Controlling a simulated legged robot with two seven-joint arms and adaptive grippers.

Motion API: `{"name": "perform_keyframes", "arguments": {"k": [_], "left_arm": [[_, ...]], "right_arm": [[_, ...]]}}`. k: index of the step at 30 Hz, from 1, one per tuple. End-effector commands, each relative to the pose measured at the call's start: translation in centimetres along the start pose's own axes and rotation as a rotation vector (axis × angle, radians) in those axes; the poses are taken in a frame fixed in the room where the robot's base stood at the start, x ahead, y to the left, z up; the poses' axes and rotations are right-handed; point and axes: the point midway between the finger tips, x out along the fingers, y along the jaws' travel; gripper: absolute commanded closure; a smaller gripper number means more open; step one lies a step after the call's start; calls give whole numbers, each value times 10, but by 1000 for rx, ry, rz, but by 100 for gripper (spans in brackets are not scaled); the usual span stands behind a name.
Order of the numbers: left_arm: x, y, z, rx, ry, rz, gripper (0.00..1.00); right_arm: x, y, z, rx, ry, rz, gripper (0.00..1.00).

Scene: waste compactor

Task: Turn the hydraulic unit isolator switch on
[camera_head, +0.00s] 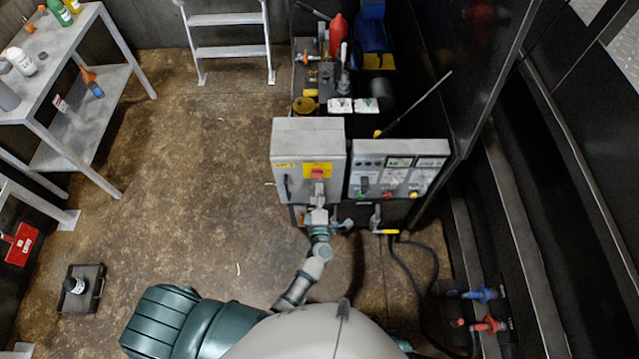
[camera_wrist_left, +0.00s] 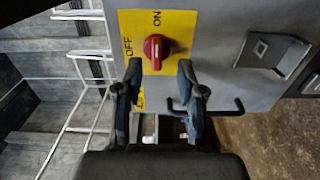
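The isolator switch is a red rotary knob (camera_head: 317,174) on a yellow plate (camera_head: 313,166) on the front of a grey cabinet (camera_head: 308,138). In the left wrist view the knob (camera_wrist_left: 157,47) sits between the printed words OFF and ON; which one it points to is hard to tell. My left gripper (camera_head: 318,190) is in front of the cabinet, just below the knob in the head view. In the left wrist view its two fingers (camera_wrist_left: 160,75) are spread apart, with the knob just beyond the gap between their tips. Nothing is held. My right gripper is not visible.
A control panel (camera_head: 398,168) with buttons and gauges stands right of the cabinet. A yellow-handled valve (camera_head: 387,231) and black hoses lie below it. A metal bracket (camera_wrist_left: 272,53) projects from the cabinet face. A shelf table (camera_head: 62,75) stands left; the floor between is mostly clear.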

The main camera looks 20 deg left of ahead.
Motion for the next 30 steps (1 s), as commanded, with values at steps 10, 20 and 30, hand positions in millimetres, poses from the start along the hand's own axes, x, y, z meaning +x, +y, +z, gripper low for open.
{"name": "perform_keyframes", "arguments": {"k": [10, 20, 30], "left_arm": [[-66, -2, 1, 0, 0, -3, 61], [-76, -2, 1, 0, 0, -2, 61], [-75, -2, 1, 1, 0, -3, 61]], "right_arm": [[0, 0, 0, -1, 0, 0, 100], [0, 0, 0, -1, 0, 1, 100], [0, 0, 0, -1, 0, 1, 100]]}}
